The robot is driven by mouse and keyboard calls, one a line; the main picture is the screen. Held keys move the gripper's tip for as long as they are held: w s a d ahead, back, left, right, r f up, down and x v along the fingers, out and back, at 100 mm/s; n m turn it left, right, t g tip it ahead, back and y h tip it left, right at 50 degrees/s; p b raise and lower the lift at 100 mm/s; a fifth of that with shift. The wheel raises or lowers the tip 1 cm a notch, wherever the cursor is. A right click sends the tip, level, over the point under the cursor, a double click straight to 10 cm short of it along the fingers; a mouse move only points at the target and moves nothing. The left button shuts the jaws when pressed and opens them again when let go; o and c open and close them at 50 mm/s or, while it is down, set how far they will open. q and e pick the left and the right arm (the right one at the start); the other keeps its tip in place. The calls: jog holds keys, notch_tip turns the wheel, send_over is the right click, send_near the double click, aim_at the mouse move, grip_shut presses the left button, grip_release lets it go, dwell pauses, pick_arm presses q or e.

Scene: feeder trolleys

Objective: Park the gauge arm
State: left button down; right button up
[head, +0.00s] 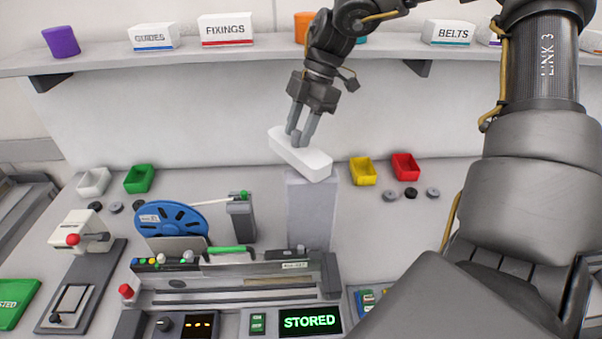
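A thin white arm (213,201), which looks like the gauge arm, runs from over the blue reel (165,216) to a grey post (241,220) with a green tip. It lies nearly level; whether it touches the reel is unclear. My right gripper (297,138) points down at a white block (306,160) above a grey pedestal (310,207), right of the post. Its fingertips overlap the block's top in the picture; whether they grip it is unclear. The block sits at an angle to the pedestal. My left gripper is out of view.
A feeder unit with a green handle (228,249) and a display reading STORED (310,321) stands in front. Yellow (362,172), red (405,167), green (139,179) and white (94,182) bins line the back. A shelf (230,57) with boxes runs above.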

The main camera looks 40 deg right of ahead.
aim_at(300, 131)
jog(key=shift+r, duration=0.1)
dwell(0.3)
jog(key=shift+r+p, duration=2.65)
jog(key=shift+r, duration=1.3)
jog(key=shift+d+f, duration=0.1)
